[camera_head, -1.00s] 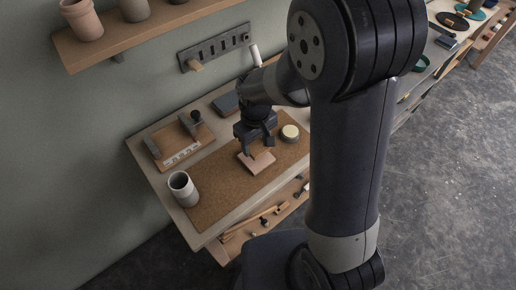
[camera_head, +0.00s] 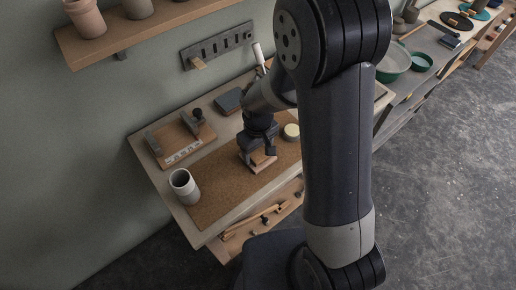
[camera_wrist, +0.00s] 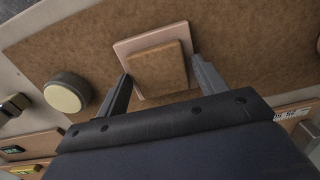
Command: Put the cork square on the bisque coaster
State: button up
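The cork square (camera_wrist: 161,68) is brown and lies over the bisque coaster (camera_wrist: 127,46), a pale pink square, in the wrist view. The coaster's rim shows along the far and left sides of the cork. The coaster also shows under my gripper in the head view (camera_head: 264,165). My gripper (camera_wrist: 161,67) is open, one finger on each side of the cork square, with a small gap visible at least on the right. I cannot tell whether the cork rests flat on the coaster. In the head view my gripper (camera_head: 258,156) is low over both.
They lie on a brown work mat (camera_head: 222,189) on the bench. A round cream-topped tin (camera_head: 291,131) stands close by. A grey cup (camera_head: 184,186) is at the front left, and a wooden fixture (camera_head: 180,145) is at the left. The mat between is clear.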

aim_at(258, 153)
jog(key=shift+o, duration=0.6)
jog(key=shift+w+r, duration=0.1)
jog(key=shift+r, duration=0.5)
notch_tip(258, 153, up, 11)
jog(key=shift+c, duration=0.4)
